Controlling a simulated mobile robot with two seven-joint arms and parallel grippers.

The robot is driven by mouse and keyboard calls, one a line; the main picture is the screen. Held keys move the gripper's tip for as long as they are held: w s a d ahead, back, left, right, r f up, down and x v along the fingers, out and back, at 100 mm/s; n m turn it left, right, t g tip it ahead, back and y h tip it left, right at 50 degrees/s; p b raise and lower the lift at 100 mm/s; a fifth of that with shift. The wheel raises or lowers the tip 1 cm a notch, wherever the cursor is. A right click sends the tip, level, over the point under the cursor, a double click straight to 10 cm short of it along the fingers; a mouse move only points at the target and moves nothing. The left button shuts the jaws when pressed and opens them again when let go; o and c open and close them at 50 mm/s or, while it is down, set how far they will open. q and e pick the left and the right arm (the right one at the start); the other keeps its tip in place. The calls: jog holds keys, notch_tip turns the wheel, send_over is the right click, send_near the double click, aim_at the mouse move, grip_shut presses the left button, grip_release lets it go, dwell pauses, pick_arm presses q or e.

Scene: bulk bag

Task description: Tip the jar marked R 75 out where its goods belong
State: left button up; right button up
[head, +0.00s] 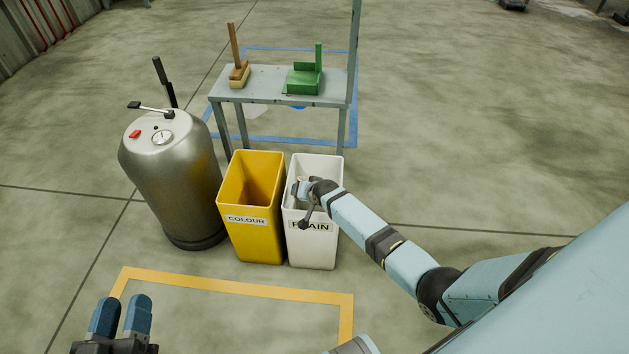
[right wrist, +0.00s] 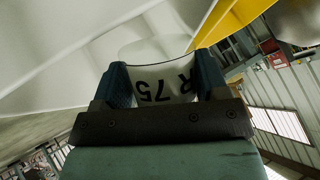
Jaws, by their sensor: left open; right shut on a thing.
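The jar marked R 75 (right wrist: 160,84) is pale, with black lettering that looks turned over in the right wrist view. My right gripper (right wrist: 162,76) is shut on it. In the head view the right gripper (head: 303,188) is at the mouth of the white bin (head: 318,250); the jar is mostly hidden there. I cannot tell whether anything is inside either bin. My left gripper (head: 121,318) is open and empty at bottom left.
A steel tank (head: 178,185) with a gauge stands left of the yellow bin. Behind the bins is a grey bench (head: 270,90) with a wooden-handled brush (head: 238,72) and a green object (head: 304,78). Yellow tape (head: 230,287) marks clear floor in front.

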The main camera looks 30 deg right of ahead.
jog(key=shift+r+g+p, duration=0.5)
jog(key=shift+r+p, duration=0.2)
jog(key=shift+p, duration=0.3)
jog(key=shift+f+g+y+p, duration=0.15)
jog(key=shift+g+y+p, duration=0.15)
jog(key=shift+g, duration=0.1)
